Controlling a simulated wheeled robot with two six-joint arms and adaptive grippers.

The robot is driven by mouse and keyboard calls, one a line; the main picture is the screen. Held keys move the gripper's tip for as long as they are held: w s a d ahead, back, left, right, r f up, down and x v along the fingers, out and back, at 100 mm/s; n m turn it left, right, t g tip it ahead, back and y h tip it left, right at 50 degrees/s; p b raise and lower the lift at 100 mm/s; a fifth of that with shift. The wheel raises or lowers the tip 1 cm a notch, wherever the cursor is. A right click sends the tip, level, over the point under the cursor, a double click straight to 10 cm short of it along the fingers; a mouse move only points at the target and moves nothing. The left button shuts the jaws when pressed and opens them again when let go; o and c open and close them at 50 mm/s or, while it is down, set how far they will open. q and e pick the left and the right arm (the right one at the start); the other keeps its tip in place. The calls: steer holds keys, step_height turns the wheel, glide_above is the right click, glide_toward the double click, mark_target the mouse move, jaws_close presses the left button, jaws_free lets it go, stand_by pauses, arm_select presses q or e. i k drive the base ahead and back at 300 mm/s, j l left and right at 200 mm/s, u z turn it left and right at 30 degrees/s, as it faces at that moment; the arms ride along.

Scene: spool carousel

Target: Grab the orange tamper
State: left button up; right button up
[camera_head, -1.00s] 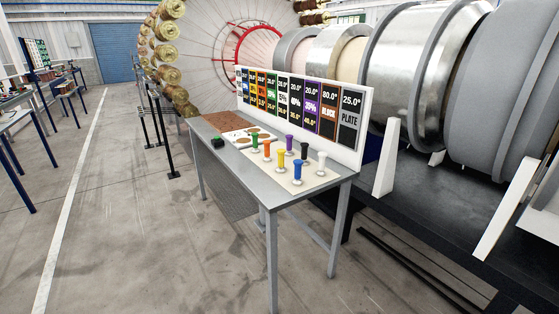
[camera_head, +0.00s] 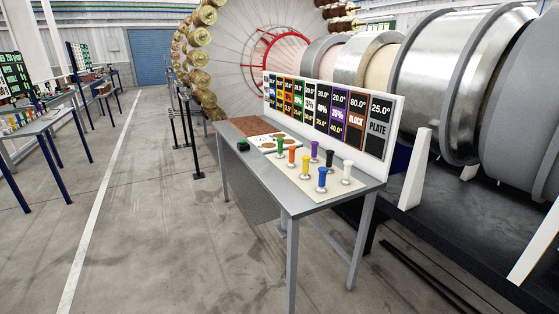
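The orange tamper (camera_head: 292,156) stands upright on a pale mat (camera_head: 300,178) on the grey metal table (camera_head: 268,178). It is in a row between the green tamper (camera_head: 280,146) and the yellow tamper (camera_head: 305,163). A blue tamper (camera_head: 322,178) stands nearer the front edge. Purple (camera_head: 314,150), black (camera_head: 329,158) and white (camera_head: 347,170) tampers stand in a row behind. Neither of my grippers is in view.
A sign board (camera_head: 330,112) with coloured panels runs along the table's back edge. A small dark object (camera_head: 243,145) lies at the left. The floor in front and to the left is open.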

mark_target(291, 157)
steer(key=i+l+u, duration=0.1)
steer(key=l+u, duration=0.15)
steer(key=u, duration=0.2)
steer(key=l+u, duration=0.3)
steer(key=u, duration=0.15)
steer(key=l+u, duration=0.35)
steer(key=u, duration=0.15)
steer(key=i+l, duration=0.05)
